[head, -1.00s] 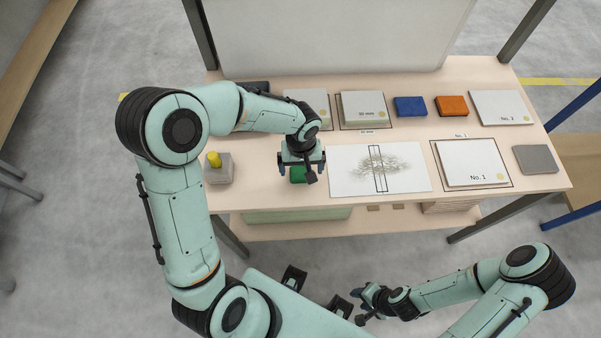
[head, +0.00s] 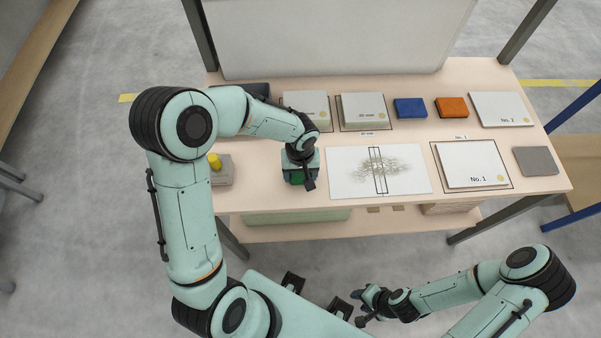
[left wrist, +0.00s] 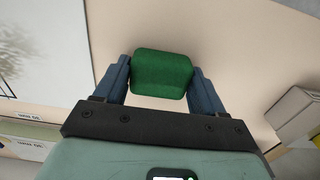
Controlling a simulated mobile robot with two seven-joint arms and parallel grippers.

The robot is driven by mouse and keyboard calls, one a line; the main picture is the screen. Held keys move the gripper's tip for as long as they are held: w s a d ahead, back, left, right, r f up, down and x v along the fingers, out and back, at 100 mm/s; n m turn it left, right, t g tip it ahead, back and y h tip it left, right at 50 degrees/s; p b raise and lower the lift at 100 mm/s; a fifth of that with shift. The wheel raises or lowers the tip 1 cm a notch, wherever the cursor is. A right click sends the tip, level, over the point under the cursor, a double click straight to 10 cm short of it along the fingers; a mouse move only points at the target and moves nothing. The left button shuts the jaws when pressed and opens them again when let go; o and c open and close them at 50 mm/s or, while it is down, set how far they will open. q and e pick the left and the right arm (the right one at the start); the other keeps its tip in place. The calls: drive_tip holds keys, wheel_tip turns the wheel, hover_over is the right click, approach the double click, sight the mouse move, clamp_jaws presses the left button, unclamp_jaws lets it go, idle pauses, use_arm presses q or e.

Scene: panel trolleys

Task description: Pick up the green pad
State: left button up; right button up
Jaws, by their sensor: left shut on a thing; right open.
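The green pad (left wrist: 162,73) sits between the two blue fingers of my left gripper (left wrist: 160,78) in the left wrist view, with a finger against each side. In the head view the green pad (head: 297,177) shows only in part under my left gripper (head: 300,172), at the table's front part, left of the sheet with the grey print. My left gripper is shut on the pad. Whether the pad touches the table cannot be told. My right gripper (head: 366,306) is open and empty, low in front of the table.
The printed sheet (head: 352,185) lies right of my left gripper. A grey block with a yellow knob (head: 215,161) stands to its left. Blue (head: 410,107) and orange (head: 451,107) pads, panel stacks and the No. 1 panel (head: 470,177) are on the table (head: 400,206). A tall board stands behind.

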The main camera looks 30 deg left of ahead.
use_arm(q)
wheel_tip(320, 180, up, 20)
drive_tip(key=p, duration=0.1)
drive_tip(key=shift+p, duration=0.4)
use_arm(e)
drive_tip(key=shift+w+r, duration=0.45)
drive_tip(key=shift+r, duration=0.15)
drive_tip(key=shift+w+r, duration=0.4)
drive_tip(key=shift+r, duration=0.2)
